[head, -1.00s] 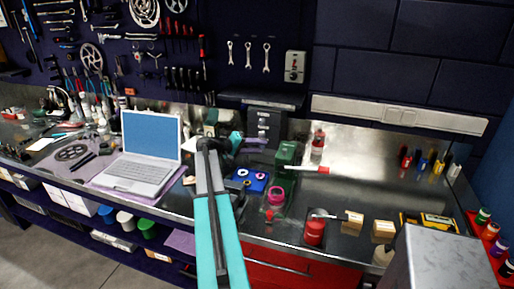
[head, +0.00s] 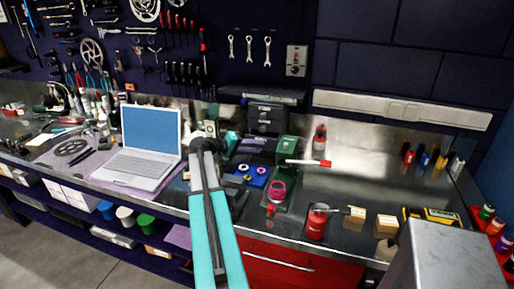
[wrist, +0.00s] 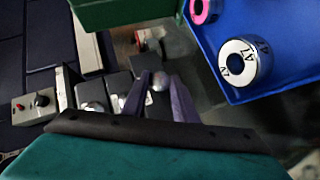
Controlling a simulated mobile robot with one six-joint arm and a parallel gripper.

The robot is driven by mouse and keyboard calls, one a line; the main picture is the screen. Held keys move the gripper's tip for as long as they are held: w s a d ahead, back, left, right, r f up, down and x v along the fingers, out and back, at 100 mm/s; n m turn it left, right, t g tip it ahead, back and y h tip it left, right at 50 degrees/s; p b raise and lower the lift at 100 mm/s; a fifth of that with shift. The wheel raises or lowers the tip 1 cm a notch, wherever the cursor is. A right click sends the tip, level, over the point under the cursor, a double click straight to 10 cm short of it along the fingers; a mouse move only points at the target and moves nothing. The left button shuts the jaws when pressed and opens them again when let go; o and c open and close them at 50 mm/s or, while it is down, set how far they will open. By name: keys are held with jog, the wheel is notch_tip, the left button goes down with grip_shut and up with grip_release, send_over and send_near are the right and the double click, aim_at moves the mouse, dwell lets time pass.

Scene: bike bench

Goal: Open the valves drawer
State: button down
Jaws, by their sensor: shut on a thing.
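A small dark drawer cabinet (head: 267,118) stands at the back of the bench, against the wall. In the wrist view its dark drawer fronts (wrist: 116,88) carry small round knobs and pale labels. The label wording is too small to read. My gripper (wrist: 160,80) has its two purple fingers closed on a round metal knob (wrist: 159,84) of one dark drawer (wrist: 147,66). In the head view my gripper is partly hidden behind my arm, in front of the cabinet. I cannot tell how far the drawer stands out.
A blue tray (wrist: 236,92) with rolls lies close beside my gripper. A green box (head: 288,150) stands right of the cabinet. An open laptop (head: 150,132) is to the left.

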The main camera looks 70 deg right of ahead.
jog(key=shift+a+b, duration=0.45)
jog(key=shift+a, duration=1.1)
jog(key=c, duration=1.7)
grip_release()
jog(key=b+v, duration=0.3)
jog(key=v, duration=1)
jog(key=shift+w+a+r, duration=0.1)
jog(key=shift+w+a, duration=0.1)
jog(key=shift+a, duration=0.1)
